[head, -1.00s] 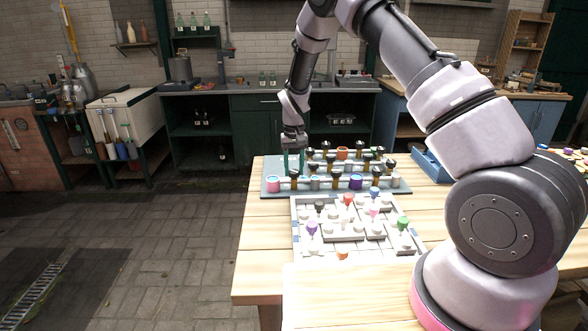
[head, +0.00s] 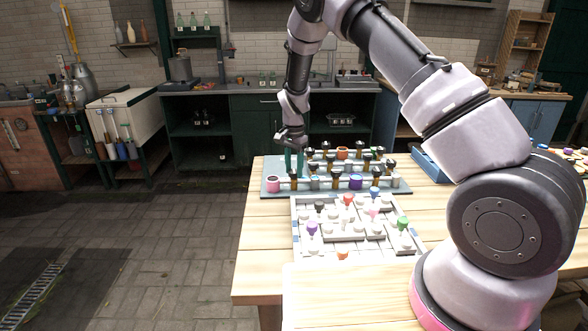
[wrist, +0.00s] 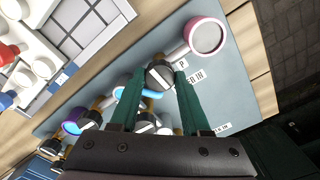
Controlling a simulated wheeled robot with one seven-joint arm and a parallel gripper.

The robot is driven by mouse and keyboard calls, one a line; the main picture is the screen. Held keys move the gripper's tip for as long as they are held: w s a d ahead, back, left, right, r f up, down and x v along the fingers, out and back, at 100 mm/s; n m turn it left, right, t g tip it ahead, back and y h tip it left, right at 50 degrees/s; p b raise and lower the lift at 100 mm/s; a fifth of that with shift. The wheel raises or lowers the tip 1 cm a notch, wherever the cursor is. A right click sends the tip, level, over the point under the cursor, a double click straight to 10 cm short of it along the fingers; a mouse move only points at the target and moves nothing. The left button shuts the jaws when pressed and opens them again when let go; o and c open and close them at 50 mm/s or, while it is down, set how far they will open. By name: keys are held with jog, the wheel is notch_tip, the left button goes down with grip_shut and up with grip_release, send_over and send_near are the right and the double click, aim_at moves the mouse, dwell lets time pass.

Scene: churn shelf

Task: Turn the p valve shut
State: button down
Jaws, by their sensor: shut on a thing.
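The p valve (wrist: 160,75) shows in the wrist view as a dark round knob with a pale stripe on top, beside a white label with a P (wrist: 182,65). My gripper (wrist: 159,82) has its two green fingers on either side of this knob and is shut on it.
A pink-rimmed round end piece (wrist: 206,37) sits close by the valve. Several other dark-knobbed valves (head: 335,172) stand in rows on the board. In front lies a pale tray (head: 297,245) with coloured pegs. The floor at left is clear.

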aim_at(294, 171)
jog(key=shift+m, duration=0.5)
jog(key=shift+c, duration=1.8)
grip_release()
jog(key=shift+r, duration=0.15)
notch_tip(294, 171, up, 10)
jog(key=shift+r, duration=0.25)
